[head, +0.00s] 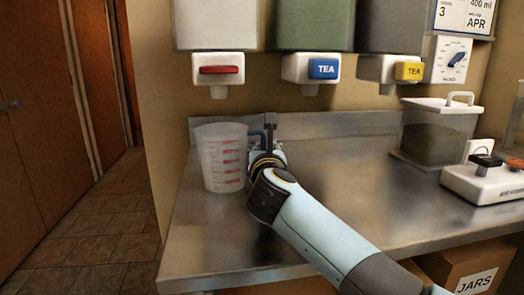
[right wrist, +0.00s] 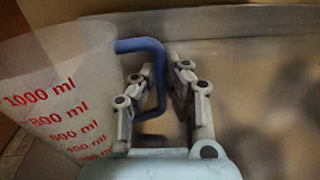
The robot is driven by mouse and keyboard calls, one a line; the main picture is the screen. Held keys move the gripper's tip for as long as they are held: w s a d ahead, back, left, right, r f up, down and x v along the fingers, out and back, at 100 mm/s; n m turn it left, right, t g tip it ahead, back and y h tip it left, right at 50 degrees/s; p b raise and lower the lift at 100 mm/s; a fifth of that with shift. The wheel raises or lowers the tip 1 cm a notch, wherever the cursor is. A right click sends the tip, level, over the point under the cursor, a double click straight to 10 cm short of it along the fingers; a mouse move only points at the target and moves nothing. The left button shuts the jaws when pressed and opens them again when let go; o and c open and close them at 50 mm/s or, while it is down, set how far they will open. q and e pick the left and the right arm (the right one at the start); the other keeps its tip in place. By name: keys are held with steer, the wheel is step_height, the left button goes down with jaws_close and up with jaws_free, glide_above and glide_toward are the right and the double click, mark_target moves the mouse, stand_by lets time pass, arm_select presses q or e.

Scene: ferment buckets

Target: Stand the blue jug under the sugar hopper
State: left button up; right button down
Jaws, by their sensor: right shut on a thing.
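The jug (head: 221,158) is a translucent measuring jug with red markings and a blue handle; it also shows in the right wrist view (right wrist: 55,90). It is upright at the left of the steel counter, below the spout of the left hopper in the picture. I cannot tell if its base touches the counter. My right gripper (head: 268,130) is shut on the blue handle (right wrist: 143,45), at the jug's right side. The left hopper (head: 216,25) is white with a red lever (head: 218,70); no sugar label is readable. My left gripper is not in view.
Two more hoppers, one with a blue TEA lever (head: 323,69) and one with a yellow TEA lever (head: 408,71), hang to the right. A lidded clear container (head: 437,135) and a white switch box (head: 480,183) stand on the counter (head: 360,190). A JARS box (head: 465,268) is below.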

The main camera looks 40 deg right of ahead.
steer(key=c, duration=1.6)
jaws_free()
steer(key=shift+w+a+f, duration=0.1)
steer(key=shift+w+a, duration=0.05)
steer(key=shift+o, duration=0.8)
steer(key=shift+s+a+r, duration=0.1)
steer(key=shift+s+r, duration=0.1)
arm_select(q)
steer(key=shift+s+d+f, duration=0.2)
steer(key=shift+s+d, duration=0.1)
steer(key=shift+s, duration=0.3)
arm_select(e)
steer(key=v, duration=1.1)
steer(key=shift+s+a, duration=0.2)
steer(key=shift+s, duration=0.1)
